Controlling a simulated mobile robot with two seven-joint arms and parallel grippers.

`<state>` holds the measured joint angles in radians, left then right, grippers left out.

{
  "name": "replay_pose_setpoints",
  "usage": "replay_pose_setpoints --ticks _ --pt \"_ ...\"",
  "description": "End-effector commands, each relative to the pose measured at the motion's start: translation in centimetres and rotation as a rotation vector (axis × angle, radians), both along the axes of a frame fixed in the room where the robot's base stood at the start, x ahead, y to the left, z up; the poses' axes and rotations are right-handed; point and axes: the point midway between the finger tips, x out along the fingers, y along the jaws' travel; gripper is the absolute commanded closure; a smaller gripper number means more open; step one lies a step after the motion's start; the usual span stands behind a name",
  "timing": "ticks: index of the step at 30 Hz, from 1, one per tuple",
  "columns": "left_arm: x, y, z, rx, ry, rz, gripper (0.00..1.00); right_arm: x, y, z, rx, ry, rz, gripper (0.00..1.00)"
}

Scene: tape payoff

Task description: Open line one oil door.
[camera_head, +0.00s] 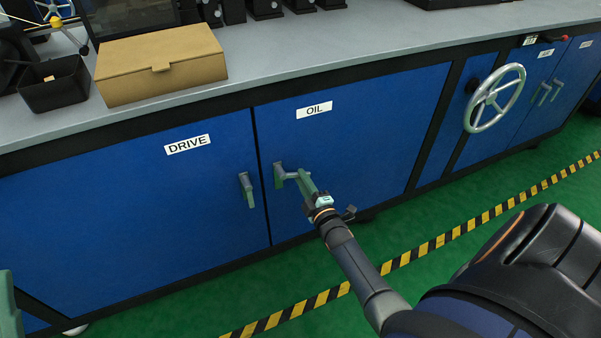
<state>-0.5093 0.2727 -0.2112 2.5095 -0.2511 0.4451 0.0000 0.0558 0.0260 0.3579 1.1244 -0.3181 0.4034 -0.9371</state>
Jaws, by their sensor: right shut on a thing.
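The oil door (350,130) is a blue panel labelled OIL (314,110) in the cabinet front, below the grey worktop. It looks flush with the front. Its grey handle (280,175) is near the door's left edge and points to the right, while the DRIVE door's handle hangs down. My right gripper (302,182) is shut on the oil door's handle, reaching in from the lower right. The fingers hide part of the handle. My left gripper cannot be made out.
The DRIVE door (120,205) with its handle (247,190) is left of the oil door. A handwheel (494,98) sticks out at the right. A cardboard box (162,66) and a black bin (54,88) stand on the worktop. Striped tape (440,238) crosses the green floor.

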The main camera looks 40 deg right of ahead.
Motion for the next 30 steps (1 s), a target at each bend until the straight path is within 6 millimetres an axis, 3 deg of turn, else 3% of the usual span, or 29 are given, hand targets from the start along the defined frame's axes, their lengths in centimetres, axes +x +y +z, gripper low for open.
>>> replay_pose_setpoints --ticks 12,30 --pt "0.0 0.1 0.5 0.003 -0.006 0.006 0.5 -0.1 -0.2 1.2 -0.222 0.053 0.0 1.0" --pt "0.3 0.1 0.3 0.006 0.009 0.01 0.5 -0.1 -0.3 1.4 -0.265 0.064 0.0 1.0"
